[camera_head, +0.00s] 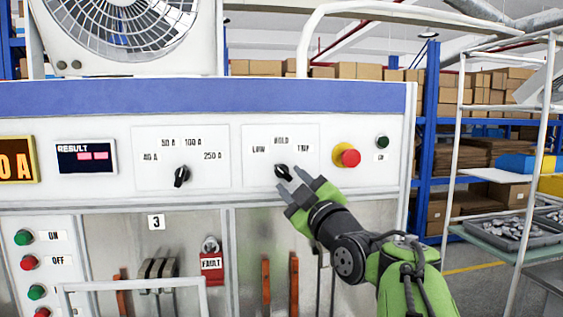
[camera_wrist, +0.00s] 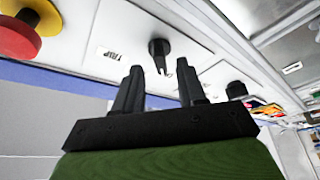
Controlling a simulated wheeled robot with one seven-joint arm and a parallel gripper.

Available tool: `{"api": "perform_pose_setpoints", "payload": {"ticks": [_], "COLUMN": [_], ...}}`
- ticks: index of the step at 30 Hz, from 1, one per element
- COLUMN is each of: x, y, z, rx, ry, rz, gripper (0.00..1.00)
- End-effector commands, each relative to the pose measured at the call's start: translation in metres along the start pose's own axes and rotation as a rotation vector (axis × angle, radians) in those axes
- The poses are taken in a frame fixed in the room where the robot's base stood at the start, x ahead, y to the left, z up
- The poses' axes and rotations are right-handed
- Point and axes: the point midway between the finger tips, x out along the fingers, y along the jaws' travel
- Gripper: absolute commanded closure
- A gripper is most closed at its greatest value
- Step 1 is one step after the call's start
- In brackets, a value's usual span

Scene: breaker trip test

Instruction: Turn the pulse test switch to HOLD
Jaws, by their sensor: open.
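The pulse test switch (camera_head: 282,171) is a black rotary knob on the white panel, under the labels LOW, HOLD and TRIP. Its exact setting is hard to read. My gripper (camera_head: 289,179) is in front of the panel at this knob, coming from the lower right, with its two fingers spread. In the wrist view the knob (camera_wrist: 159,47) lies just beyond and between the open fingertips (camera_wrist: 160,67). I see no clear contact, and nothing is held. The TRIP label (camera_wrist: 115,53) shows left of the knob there.
A red button on a yellow base (camera_head: 349,157) sits right of the switch, with a small green button (camera_head: 382,142) beyond it. Left are the current selector knob (camera_head: 182,176) and the RESULT display (camera_head: 86,157).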

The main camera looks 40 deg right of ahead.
Motion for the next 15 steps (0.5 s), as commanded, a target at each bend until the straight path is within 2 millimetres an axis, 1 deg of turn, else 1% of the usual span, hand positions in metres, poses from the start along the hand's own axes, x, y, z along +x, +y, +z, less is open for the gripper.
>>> {"api": "perform_pose_setpoints", "payload": {"ticks": [1, 3, 6, 14, 15], "x": [0.013, 0.023, 0.032, 0.034, 0.034], "y": [0.003, 0.003, 0.002, 0.000, 0.000], "z": [-0.004, -0.004, -0.003, 0.000, 0.000], "rx": [0.003, 0.002, 0.001, 0.000, 0.000], "ry": [0.002, 0.001, 0.001, 0.000, 0.000], "rz": [-0.004, -0.002, -0.001, 0.000, 0.000], "gripper": [0.60, 0.60, 0.60, 0.60, 0.63]}}
